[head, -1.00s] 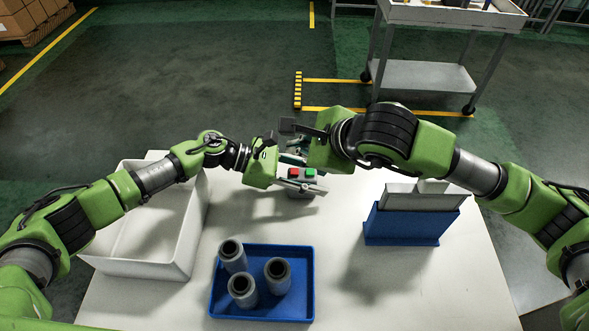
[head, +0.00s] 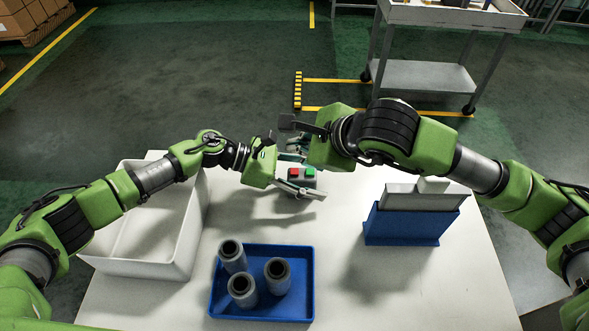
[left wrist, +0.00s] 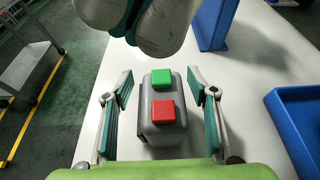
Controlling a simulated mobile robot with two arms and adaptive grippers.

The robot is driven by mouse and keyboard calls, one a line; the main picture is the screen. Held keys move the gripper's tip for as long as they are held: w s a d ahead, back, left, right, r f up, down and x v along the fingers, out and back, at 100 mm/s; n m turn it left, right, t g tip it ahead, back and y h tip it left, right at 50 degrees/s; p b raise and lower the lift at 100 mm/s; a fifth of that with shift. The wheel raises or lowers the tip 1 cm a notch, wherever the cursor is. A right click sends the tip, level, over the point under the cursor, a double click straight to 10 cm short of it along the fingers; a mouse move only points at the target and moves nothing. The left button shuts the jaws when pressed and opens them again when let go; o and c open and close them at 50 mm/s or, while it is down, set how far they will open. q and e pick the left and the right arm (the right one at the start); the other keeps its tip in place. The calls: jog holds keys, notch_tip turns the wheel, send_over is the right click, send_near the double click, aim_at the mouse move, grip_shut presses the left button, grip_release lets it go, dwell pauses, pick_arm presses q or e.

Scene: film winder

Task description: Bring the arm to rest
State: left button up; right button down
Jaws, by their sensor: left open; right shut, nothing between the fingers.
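My left gripper (head: 300,174) is open, with its fingers spread to either side of a grey button box (head: 302,183) that has a red and a green button. In the left wrist view the box (left wrist: 163,125) lies between the left fingers (left wrist: 160,88), with gaps on both sides and nothing gripped. My right gripper (head: 299,146) is shut and empty just beyond the left one, partly hidden behind its own arm. It also shows at the top of the left wrist view (left wrist: 150,25), close to the box.
A blue tray (head: 262,311) holds several grey spools at the front of the white table (head: 400,295). A white bin (head: 125,262) stands at left. A blue holder (head: 400,228) with grey panels stands at right. A grey cart (head: 425,76) is on the floor behind.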

aim_at(291, 172)
pick_arm(q)
jog(key=v, duration=0.7)
jog(key=shift+a, duration=0.15)
